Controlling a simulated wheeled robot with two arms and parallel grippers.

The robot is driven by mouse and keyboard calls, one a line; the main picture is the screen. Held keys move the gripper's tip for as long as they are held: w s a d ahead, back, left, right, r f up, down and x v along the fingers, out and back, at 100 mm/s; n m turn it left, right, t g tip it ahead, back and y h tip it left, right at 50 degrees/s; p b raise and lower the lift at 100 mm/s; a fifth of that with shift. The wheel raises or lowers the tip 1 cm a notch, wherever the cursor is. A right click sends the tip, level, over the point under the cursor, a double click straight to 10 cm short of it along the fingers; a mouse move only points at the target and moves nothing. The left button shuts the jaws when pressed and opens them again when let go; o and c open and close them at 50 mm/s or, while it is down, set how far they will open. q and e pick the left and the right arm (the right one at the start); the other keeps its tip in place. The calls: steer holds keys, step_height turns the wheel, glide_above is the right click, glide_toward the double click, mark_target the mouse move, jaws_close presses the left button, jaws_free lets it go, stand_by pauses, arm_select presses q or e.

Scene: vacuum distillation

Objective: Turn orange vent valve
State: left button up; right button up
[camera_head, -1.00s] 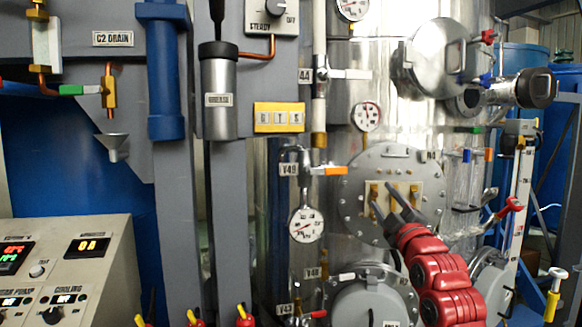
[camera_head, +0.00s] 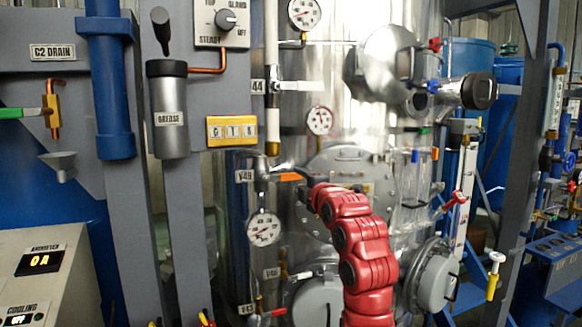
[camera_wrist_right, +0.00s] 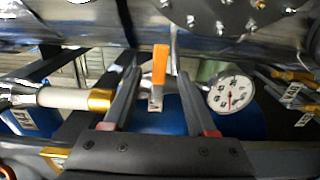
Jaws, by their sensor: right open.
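The orange vent valve handle (camera_head: 290,177) sits by the V49 label on the vertical pipe in the head view. It points right, toward my right gripper (camera_head: 306,178), whose dark fingertips are close to it. In the right wrist view the orange handle (camera_wrist_right: 159,64) shows between the two spread fingers of my right gripper (camera_wrist_right: 159,72). The fingers are open with a gap on both sides of the handle, and no contact shows. My red right arm hides part of the round flange behind it. My left gripper is not in view.
A pressure gauge (camera_head: 263,229) hangs just below the valve, and it also shows right of the fingers in the wrist view (camera_wrist_right: 231,93). A white-handled valve (camera_head: 297,86) is above. The bolted flange (camera_head: 340,160) lies behind my arm. A red-handled valve (camera_head: 270,313) is below.

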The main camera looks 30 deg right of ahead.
mark_target(292, 178)
steer(key=p+x, duration=0.2)
steer(key=x, duration=0.4)
steer(key=shift+w, duration=0.2)
jaws_close()
stand_by(1.2)
